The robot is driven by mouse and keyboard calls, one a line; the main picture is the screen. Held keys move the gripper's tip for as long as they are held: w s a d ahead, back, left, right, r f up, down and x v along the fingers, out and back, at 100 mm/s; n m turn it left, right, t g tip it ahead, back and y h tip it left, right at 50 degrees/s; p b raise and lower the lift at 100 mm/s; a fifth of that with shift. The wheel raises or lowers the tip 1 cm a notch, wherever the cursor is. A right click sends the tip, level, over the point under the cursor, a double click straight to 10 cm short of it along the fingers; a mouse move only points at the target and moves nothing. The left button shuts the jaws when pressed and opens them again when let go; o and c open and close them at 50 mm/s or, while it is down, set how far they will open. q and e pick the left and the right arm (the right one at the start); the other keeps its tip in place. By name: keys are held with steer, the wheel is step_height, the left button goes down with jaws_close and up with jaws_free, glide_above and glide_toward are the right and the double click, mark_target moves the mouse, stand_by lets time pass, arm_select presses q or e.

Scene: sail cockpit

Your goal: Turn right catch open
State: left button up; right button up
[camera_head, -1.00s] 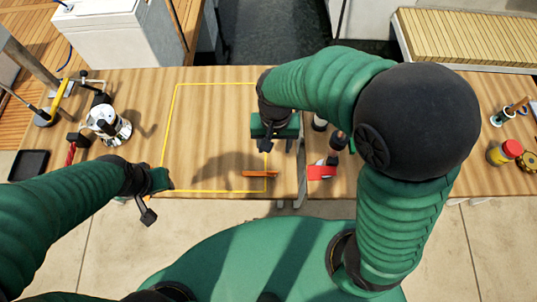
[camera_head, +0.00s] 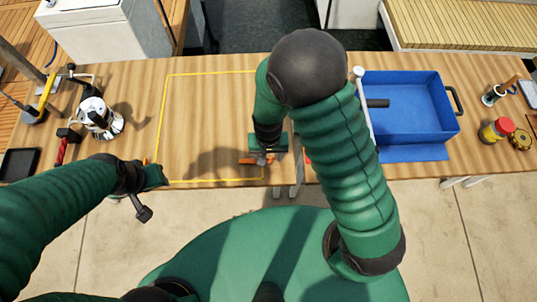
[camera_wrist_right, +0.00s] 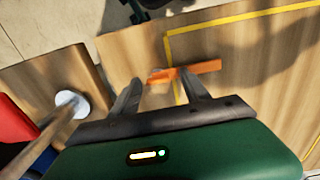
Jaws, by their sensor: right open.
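The right catch is an orange bar (camera_wrist_right: 198,69) at the near edge of the wooden table, by the lower right corner of a yellow outline. In the head view part of the orange catch (camera_head: 247,160) shows beside my right gripper (camera_head: 264,157). In the right wrist view my right gripper (camera_wrist_right: 160,78) is open, with its fingertips close to the catch. One finger overlaps the bar in the picture; I cannot tell whether they touch. My left gripper (camera_head: 148,196) hangs at the near edge by the outline's lower left corner; its jaw state is unclear.
A blue bin (camera_head: 408,105) stands on the table at right, near a red-lidded jar (camera_head: 496,130). A metal moka pot (camera_head: 99,118) and a black tray (camera_head: 19,164) are at left. The area inside the yellow outline (camera_head: 160,115) is clear.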

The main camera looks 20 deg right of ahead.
steer(key=shift+a, duration=0.1)
steer(key=c, duration=0.3)
steer(key=shift+d, duration=0.35)
steer(key=c, duration=0.7)
jaws_close()
steer(key=shift+a, duration=0.1)
steer(key=shift+w, duration=0.1)
